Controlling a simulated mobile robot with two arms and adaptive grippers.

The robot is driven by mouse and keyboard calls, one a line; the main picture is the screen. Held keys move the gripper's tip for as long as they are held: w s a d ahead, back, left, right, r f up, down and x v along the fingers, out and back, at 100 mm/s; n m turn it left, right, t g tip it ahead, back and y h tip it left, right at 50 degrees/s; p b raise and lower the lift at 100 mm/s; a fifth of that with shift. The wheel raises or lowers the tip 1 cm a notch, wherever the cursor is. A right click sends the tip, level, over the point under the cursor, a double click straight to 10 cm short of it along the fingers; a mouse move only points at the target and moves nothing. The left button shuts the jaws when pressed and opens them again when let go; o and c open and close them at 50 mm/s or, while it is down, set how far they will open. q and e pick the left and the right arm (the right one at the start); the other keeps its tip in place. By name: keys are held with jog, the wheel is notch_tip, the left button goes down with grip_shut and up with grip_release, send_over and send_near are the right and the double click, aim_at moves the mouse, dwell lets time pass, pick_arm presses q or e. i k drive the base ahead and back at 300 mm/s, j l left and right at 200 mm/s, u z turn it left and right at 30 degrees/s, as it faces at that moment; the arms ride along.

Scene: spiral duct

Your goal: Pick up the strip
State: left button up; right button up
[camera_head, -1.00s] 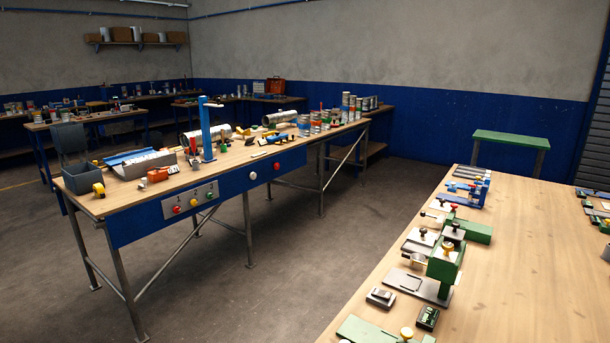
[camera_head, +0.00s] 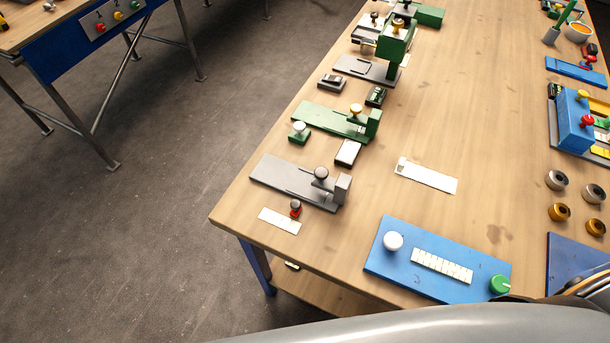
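Several pale strips lie on the wooden table, and I cannot tell which one the task means. A white strip (camera_head: 427,177) lies flat and tilted near the table's middle. A smaller white strip (camera_head: 279,221) lies near the left edge, beside a small red and black knob (camera_head: 295,208). A pale marked strip (camera_head: 441,266) lies on a blue board (camera_head: 403,271) with a white knob and a green knob. Neither gripper shows, and nothing visible touches the strips.
A grey plate with a knob and block (camera_head: 282,179) and a green one (camera_head: 328,121) stand along the left edge. Several brown and grey rings (camera_head: 558,211) and a blue press (camera_head: 572,122) stand at right. The table (camera_head: 480,110) is mostly clear in the middle.

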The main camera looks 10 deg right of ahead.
aim_at(413, 172)
jog(key=l+z, duration=0.1)
jog(key=z, duration=1.1)
jog(key=u, duration=0.95)
jog(key=k+j+z, duration=0.1)
jog(key=j, duration=0.3)
jog(key=j+z, duration=0.15)
jog(key=j, duration=0.2)
jog(key=k+j+z, duration=0.1)
jog(key=j, duration=0.25)
jog(key=k+j+z, duration=0.15)
jog(key=j, duration=0.2)
jog(key=k, duration=0.05)
